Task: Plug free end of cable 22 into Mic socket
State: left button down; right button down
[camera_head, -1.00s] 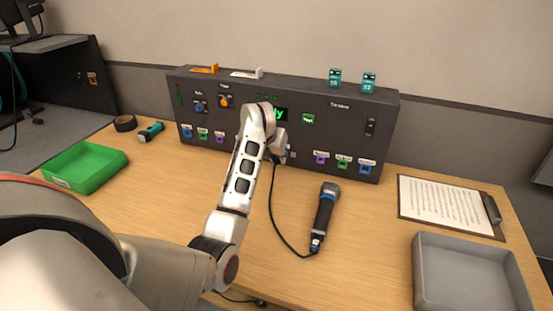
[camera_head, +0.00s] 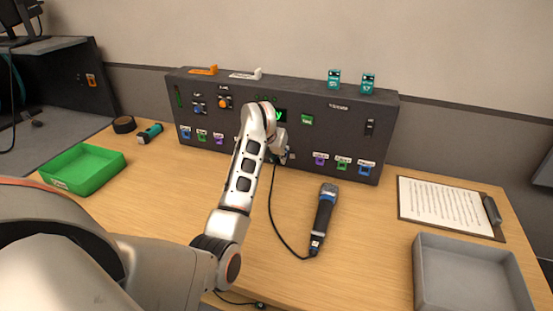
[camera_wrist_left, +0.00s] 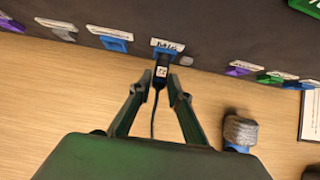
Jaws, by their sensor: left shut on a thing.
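The dark plug of cable 22 (camera_wrist_left: 161,72), with a small white number tag, is between the fingertips of my left gripper (camera_wrist_left: 161,84). The plug points at the blue socket under the MIC label (camera_wrist_left: 168,46) and its tip meets the socket front. I cannot tell how deep it sits. In the head view, my left gripper (camera_head: 282,151) is at the panel's lower middle and my arm hides the socket. The black cable (camera_head: 271,208) hangs from it and runs to the microphone (camera_head: 324,214) on the table. My right gripper is not in view.
The dark panel (camera_head: 345,145) has more coloured sockets along its lower edge on both sides. A green tray (camera_head: 115,172) lies left, a grey tray (camera_head: 425,275) and clipboard (camera_head: 405,205) right. Tape (camera_head: 124,124) and a teal torch (camera_head: 150,133) lie back left.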

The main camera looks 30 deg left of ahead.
pick_arm(q)
jog(key=shift+w, duration=0.2)
dwell(0.6)
jog(key=shift+w+a+r, duration=0.1)
jog(key=shift+r, duration=0.1)
dwell(0.4)
jog(key=c, duration=2.1)
grip_release()
jog(key=o, duration=0.3)
jog(key=shift+w+f, duration=0.15)
jog(key=v, duration=1.2)
